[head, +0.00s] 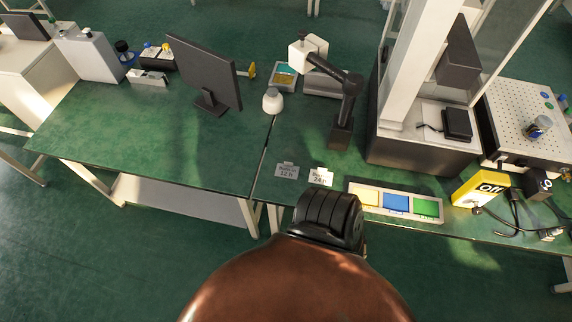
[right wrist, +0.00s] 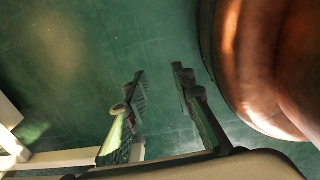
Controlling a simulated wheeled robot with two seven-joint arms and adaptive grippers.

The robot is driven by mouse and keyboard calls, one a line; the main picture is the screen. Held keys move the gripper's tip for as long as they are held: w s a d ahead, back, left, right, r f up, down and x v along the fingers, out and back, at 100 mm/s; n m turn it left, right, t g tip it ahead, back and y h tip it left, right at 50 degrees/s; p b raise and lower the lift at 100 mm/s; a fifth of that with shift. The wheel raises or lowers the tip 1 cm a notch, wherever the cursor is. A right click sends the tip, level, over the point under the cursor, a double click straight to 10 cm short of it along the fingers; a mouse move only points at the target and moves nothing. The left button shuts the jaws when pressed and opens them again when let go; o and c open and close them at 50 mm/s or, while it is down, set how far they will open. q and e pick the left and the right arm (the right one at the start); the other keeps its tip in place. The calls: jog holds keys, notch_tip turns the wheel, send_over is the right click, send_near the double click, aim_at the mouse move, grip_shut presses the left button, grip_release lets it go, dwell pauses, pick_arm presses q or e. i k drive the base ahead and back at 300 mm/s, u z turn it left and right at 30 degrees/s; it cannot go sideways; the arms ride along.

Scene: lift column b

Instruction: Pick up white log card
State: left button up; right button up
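A white card (head: 321,177) marked "24 h" lies on the green bench near its front edge in the head view. A greyer card (head: 287,170) marked "12 h" lies just left of it. My right gripper (right wrist: 159,72) shows only in the right wrist view. Its two fingers are apart with nothing between them, over green floor and away from the cards. My left gripper is in neither view.
A tray (head: 353,191) with yellow, blue and green blocks sits right of the cards. A yellow "OFF" box (head: 479,188) stands farther right. Behind are a black arm stand (head: 341,134) and a white bottle (head: 272,100). A monitor (head: 203,73) stands on the left bench.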

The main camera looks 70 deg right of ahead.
aim_at(321, 176)
jog(key=u, duration=0.05)
jog(key=i, duration=1.15)
jog(key=z, duration=2)
